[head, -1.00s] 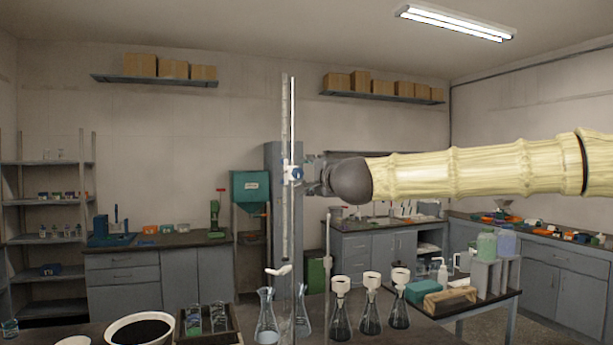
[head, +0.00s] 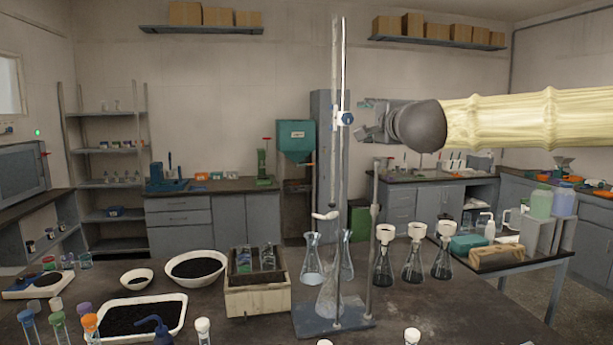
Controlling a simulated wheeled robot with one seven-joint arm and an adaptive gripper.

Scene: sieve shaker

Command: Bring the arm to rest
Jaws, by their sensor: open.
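My arm (head: 500,120) reaches in from the right edge of the head view, roughly level, with a pale ribbed sleeve and a dark grey wrist. My gripper (head: 362,118) is at its left end, in the air above the dark table. It is open, and nothing shows between its fingers. It appears just right of the upright burette (head: 338,110) and its blue stopcock. I cannot tell from this view whether they touch. The fingers are small and partly merge with the grey background.
The table (head: 250,335) holds a retort stand base (head: 330,318), several flasks with funnels (head: 413,260), a wooden crate (head: 258,300), bowls of black grains (head: 197,268) and a white tray (head: 130,317). A side table (head: 535,262) with bottles stands right.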

